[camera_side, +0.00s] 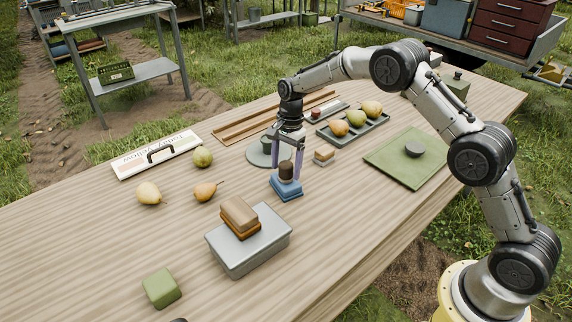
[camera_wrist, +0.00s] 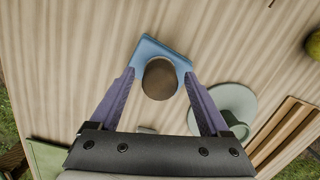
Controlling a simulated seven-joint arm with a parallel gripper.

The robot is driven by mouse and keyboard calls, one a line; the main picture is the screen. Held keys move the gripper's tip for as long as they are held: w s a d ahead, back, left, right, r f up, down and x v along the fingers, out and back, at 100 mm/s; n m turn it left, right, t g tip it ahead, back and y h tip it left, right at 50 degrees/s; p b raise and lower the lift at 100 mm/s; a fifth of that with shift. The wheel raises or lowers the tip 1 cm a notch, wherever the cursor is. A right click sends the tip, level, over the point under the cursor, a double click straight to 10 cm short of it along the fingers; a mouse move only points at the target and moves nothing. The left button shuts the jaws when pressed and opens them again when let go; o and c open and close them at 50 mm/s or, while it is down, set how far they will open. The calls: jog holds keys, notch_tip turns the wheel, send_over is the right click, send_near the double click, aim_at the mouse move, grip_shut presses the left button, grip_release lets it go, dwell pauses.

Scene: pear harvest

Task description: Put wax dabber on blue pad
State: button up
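A dark brown cylinder, which looks like the wax dabber (camera_side: 286,168), stands upright on the blue pad (camera_side: 288,191). In the wrist view the dabber's round top (camera_wrist: 160,78) covers part of the blue pad (camera_wrist: 150,48), whose far edge shows beyond it. My gripper (camera_side: 287,175) is directly above the pad, with its purple fingers on either side of the dabber. In the wrist view the fingertips of my gripper (camera_wrist: 159,77) are apart, with a gap between each finger and the dabber. The dabber's underside is hidden.
A grey box (camera_side: 248,253) with a brown block (camera_side: 239,215) stands in front of the pad. A round grey-green disc (camera_side: 258,154) and a small wooden block (camera_side: 324,156) are close by. Pears (camera_side: 205,191) lie to the left; a pear tray (camera_side: 353,132) is behind.

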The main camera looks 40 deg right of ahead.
aim_at(289, 162)
notch_tip(289, 162, up, 12)
jog(key=d, duration=0.1)
jog(key=s+r+n+t, duration=0.2)
jog(key=s+r+n, duration=0.2)
jog(key=s+r, duration=0.55)
jog(key=s+d+r+n+t, duration=0.1)
jog(key=s+r+n, duration=0.35)
jog(key=s, duration=0.55)
jog(key=s+f+n+t, duration=0.1)
jog(key=s+f+n, duration=0.1)
jog(key=s, duration=0.7)
jog(key=s+d+f+n+t+h, duration=0.1)
jog(key=s+n, duration=0.4)
jog(key=s, duration=0.5)
jog(key=shift+f+t, duration=0.4)
jog(key=shift+f, duration=0.2)
